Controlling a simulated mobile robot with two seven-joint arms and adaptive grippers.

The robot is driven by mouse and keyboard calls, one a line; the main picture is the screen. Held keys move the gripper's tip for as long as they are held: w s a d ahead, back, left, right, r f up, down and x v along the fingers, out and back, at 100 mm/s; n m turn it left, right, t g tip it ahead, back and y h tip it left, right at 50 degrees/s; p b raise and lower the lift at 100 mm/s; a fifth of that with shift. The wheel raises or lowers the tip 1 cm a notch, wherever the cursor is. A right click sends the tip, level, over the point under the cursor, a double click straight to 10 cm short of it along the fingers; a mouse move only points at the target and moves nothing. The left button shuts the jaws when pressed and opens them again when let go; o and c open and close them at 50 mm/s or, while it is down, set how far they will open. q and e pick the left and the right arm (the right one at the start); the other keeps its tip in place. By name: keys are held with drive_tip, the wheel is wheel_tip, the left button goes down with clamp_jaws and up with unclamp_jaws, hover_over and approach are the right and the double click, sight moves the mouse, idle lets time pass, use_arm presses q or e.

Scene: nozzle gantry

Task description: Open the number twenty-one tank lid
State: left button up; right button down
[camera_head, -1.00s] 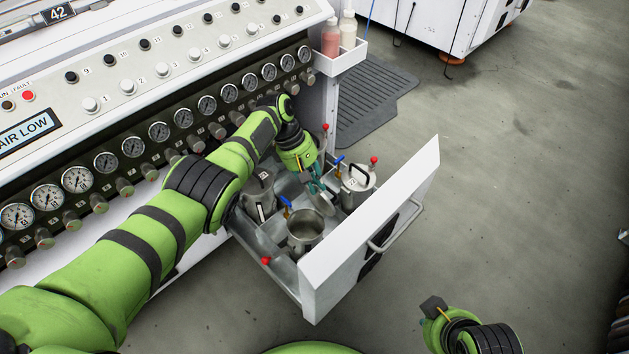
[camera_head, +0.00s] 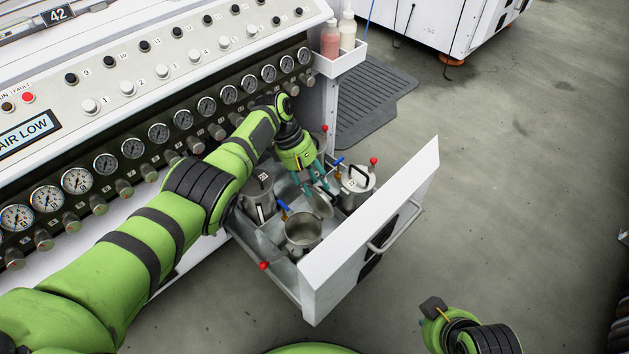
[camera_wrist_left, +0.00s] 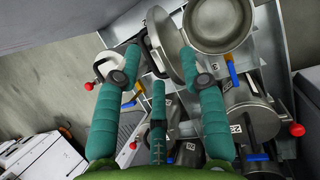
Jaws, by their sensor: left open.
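An open metal tank (camera_head: 303,230) stands in the front part of the pulled-out drawer, and its empty inside also shows in the left wrist view (camera_wrist_left: 218,25). Its round lid (camera_head: 321,204) stands tilted up beside the tank's mouth, on the side towards my left gripper. My left gripper (camera_head: 317,187) is open above the lid. In the left wrist view the lid (camera_wrist_left: 170,45) lies between the spread teal fingers, and I cannot tell whether they touch it. The number twenty-one is not readable on the open tank. My right gripper (camera_head: 430,316) is only partly visible at the bottom.
Other lidded tanks, one at the right (camera_head: 358,182) and one at the left (camera_head: 259,194), crowd the drawer, with red-knobbed and blue-handled valves. The white drawer front (camera_head: 370,230) stands high. A gauge panel (camera_head: 158,131) rises behind. The floor at right is clear.

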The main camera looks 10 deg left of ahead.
use_arm(q)
drive_tip(key=v, duration=0.7)
drive_tip(key=shift+r, duration=0.15)
